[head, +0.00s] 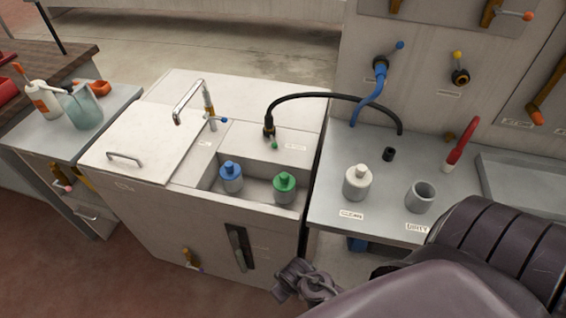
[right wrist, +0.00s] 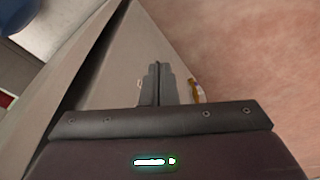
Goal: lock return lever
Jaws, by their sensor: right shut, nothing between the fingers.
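The front of the white sink cabinet (head: 150,235) carries a grey upright lever (head: 238,250) beside a dark slot. Lower left on it is a small brass valve lever (head: 190,260). I cannot read which is the return lever. My right gripper (head: 308,283) is right of the grey lever, apart from it, near the cabinet's lower right corner. In the right wrist view its fingers (right wrist: 158,68) are shut and empty. A small yellow-and-white part (right wrist: 196,92), perhaps the brass lever, shows just right of the fingers, partly hidden by the wrist. My left gripper is not in view.
A blue-capped bottle (head: 231,176) and a green-capped bottle (head: 284,187) stand in the cabinet's trough. A grey side table (head: 330,215) at right holds a white bottle (head: 357,182) and a grey cup (head: 420,197). The floor before the cabinet is clear.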

